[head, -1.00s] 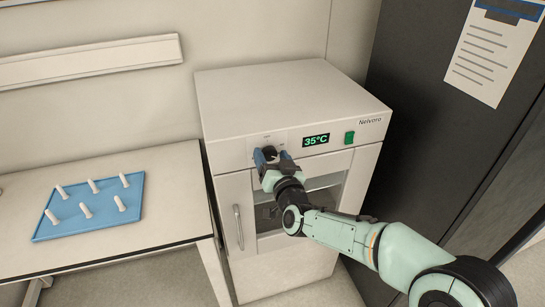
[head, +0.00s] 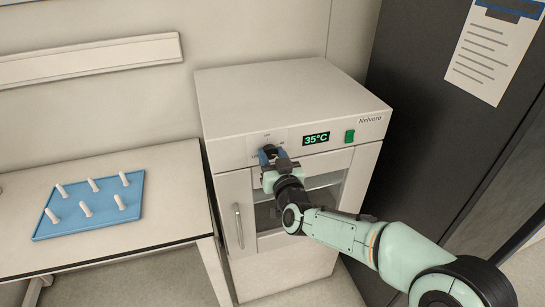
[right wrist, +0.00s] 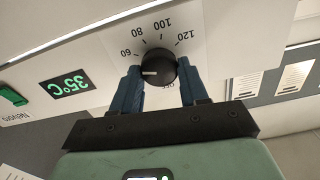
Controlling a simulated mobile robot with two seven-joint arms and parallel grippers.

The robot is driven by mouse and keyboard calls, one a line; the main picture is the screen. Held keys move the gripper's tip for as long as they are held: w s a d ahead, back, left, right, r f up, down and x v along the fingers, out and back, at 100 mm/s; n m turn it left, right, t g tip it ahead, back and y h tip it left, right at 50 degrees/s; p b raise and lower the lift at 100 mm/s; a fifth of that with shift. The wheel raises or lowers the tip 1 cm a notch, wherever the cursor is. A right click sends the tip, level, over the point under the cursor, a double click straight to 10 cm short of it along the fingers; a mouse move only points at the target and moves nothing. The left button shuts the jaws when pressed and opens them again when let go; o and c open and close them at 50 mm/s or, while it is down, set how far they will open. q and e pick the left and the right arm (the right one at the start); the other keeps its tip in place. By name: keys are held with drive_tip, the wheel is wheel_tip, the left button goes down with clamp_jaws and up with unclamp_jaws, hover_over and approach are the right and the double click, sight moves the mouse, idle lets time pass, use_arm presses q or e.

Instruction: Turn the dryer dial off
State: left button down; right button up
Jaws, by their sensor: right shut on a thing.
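The dryer (head: 285,95) is a white cabinet with a glass door. Its dial (right wrist: 160,70) is a round black knob on the upper front panel, largely covered by my right gripper in the head view. In the right wrist view, my right gripper (right wrist: 157,80) has its blue fingers on both sides of the dial and is shut on it. The dial's white mark points left in that view, just below the 60; the OFF label is partly hidden under the dial's lower right. My left gripper is not in view.
A green display (head: 316,139) reads 35°C, with a green switch (head: 349,137) beside it. A table (head: 170,185) with a blue tray (head: 75,222) of several white pegs stands left. A dark cabinet (head: 430,130) stands close on the right.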

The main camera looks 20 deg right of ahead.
drive_tip(key=n, duration=0.4)
drive_tip(key=shift+a+n, duration=0.1)
drive_tip(key=shift+n, duration=0.3)
drive_tip(key=n+p, duration=0.1)
drive_tip(key=n, duration=0.4)
drive_tip(key=n+p, duration=0.1)
drive_tip(key=n, duration=0.4)
drive_tip(key=shift+a+f+n, duration=0.1)
drive_tip(key=shift+f+n, duration=0.05)
drive_tip(key=shift+n, duration=0.25)
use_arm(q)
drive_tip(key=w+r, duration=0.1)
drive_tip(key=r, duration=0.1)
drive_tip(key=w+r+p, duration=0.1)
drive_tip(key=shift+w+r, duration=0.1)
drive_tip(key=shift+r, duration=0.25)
use_arm(e)
drive_tip(key=n, duration=0.5)
drive_tip(key=shift+f+n, duration=0.1)
drive_tip(key=shift+n, duration=0.2)
drive_tip(key=o, duration=1.1)
drive_tip(key=shift+c, duration=0.2)
drive_tip(key=shift+s, duration=0.1)
